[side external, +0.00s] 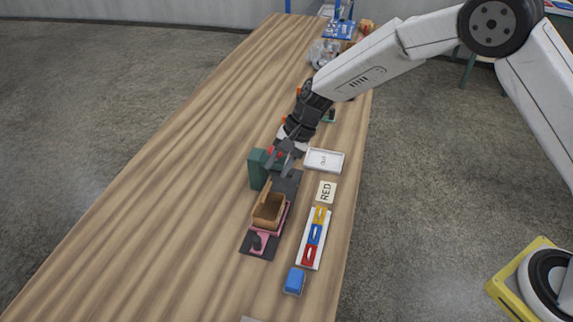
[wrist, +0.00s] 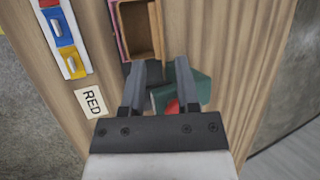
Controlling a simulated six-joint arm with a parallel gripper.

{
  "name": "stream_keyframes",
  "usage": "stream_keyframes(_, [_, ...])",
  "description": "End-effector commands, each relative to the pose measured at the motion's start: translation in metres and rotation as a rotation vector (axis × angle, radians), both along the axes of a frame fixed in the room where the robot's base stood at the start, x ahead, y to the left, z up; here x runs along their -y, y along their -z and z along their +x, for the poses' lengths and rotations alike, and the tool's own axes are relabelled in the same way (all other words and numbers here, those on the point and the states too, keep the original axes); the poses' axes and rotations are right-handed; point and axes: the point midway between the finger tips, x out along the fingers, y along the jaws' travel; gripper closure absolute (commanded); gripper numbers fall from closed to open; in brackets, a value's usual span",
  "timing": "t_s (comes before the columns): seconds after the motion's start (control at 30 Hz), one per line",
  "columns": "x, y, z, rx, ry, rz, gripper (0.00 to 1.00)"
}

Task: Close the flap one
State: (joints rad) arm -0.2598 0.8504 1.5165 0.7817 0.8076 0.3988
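A small open brown box (side external: 268,211) sits on the table, its inside showing from above. A thin brown strip, seemingly a raised flap (side external: 264,190), stands along its left and far side. The box also shows at the top of the wrist view (wrist: 136,30). Which flap is number one I cannot tell. My gripper (side external: 279,166) points down beyond the box, close to a dark green block (side external: 257,168). In the wrist view its two fingers (wrist: 161,72) stand apart with nothing clearly held between them. The green block (wrist: 197,88) lies beside and partly behind the right finger.
A pink and black base (side external: 259,241) is under and in front of the box. A RED card (side external: 325,192), a white tray (side external: 324,160), a rack of yellow, blue and red pieces (side external: 314,238) and a blue block (side external: 294,281) lie right. The table's left side is clear.

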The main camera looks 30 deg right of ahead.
Motion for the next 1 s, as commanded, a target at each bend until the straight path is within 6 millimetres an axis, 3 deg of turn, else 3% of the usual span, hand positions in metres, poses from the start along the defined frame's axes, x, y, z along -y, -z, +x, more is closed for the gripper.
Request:
stream_keyframes(0.37, [-0.005,0.007,0.0,-0.002,0.001,0.003,0.6])
stream_keyframes(1.0, [-0.039,0.062,-0.001,-0.002,0.0,0.001,0.6])
